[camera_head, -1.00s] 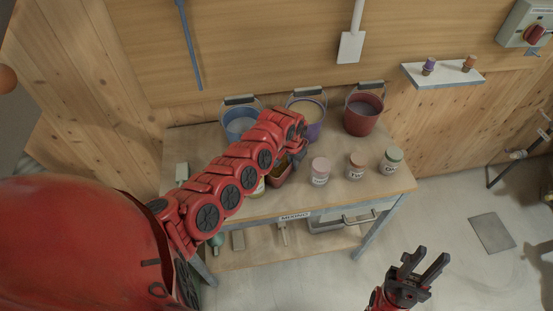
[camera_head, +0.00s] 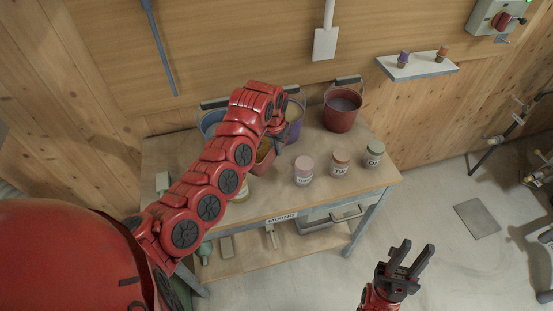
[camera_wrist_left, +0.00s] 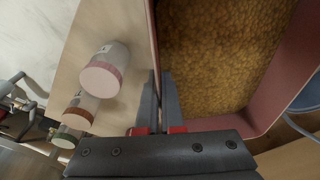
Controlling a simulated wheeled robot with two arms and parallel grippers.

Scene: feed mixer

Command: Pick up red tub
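The red tub (camera_head: 264,152) is a pinkish-red open box of yellow-brown grainy feed, partly hidden behind my left arm in the head view. It fills the right of the left wrist view (camera_wrist_left: 285,100). My left gripper (camera_head: 279,131) is at the tub's right wall. In the left wrist view its fingers (camera_wrist_left: 160,76) are closed on either side of that wall. The tub appears raised above the workbench. My right gripper (camera_head: 417,246) is open and empty, in front of the bench at the right.
The wooden workbench (camera_head: 225,225) carries a pink-lidded jar (camera_head: 304,172), a brown-lidded jar (camera_head: 340,164) and a green-lidded jar (camera_head: 374,155) right of the tub. Behind stand a red bucket (camera_head: 341,115), a purple bucket (camera_head: 295,128) and a blue bucket (camera_head: 210,122).

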